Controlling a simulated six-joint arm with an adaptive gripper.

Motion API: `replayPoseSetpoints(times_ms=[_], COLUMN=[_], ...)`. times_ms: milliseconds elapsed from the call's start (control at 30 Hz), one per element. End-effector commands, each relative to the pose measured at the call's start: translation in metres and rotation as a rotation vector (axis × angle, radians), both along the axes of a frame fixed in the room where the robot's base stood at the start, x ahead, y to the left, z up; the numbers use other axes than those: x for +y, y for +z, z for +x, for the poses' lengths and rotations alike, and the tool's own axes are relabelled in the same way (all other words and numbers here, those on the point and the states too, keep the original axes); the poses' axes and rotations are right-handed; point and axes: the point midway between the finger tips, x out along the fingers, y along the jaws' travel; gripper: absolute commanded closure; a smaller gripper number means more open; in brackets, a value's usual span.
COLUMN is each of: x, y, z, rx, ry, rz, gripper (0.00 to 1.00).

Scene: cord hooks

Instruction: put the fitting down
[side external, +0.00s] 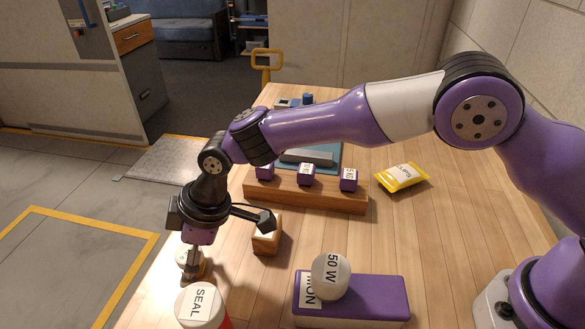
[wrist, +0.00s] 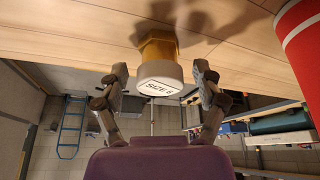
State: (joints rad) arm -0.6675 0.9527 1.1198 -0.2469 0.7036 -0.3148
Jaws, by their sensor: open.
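My gripper (wrist: 160,70) is open, with one finger on each side of the cap and a visible gap to both. In the side external view my gripper (side external: 192,264) points down at the table's left edge. There its fingers partly hide the fitting (side external: 203,264), which appears upright on the wood.
A red jar with a white "SEAL" lid (side external: 201,304) stands close by. A wooden block (side external: 266,240) is behind. A white "50 W" ball (side external: 331,275) rests on a purple box (side external: 375,298). A wooden rack (side external: 310,195) with purple blocks and a yellow packet (side external: 402,177) are farther back.

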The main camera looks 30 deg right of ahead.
Motion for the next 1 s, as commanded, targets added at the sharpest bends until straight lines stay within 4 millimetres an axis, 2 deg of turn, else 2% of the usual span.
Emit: replayPoseSetpoints(times_ms=[167, 267, 600, 833, 933, 1000], x=[0.000, -0.004, -0.031, -0.043, -0.060, -0.086], y=[0.004, 0.016, 0.086, 0.112, 0.126, 0.141], z=[0.000, -0.001, -0.012, -0.017, -0.016, -0.015], rx=[-0.001, -0.003, -0.004, -0.002, -0.007, -0.013], ry=[0.000, -0.001, -0.001, -0.005, -0.055, -0.136], rz=[0.001, 0.003, 0.003, 0.000, 0.004, 0.007], gripper=[0.22, 0.22, 0.22, 0.22, 0.22, 0.22])
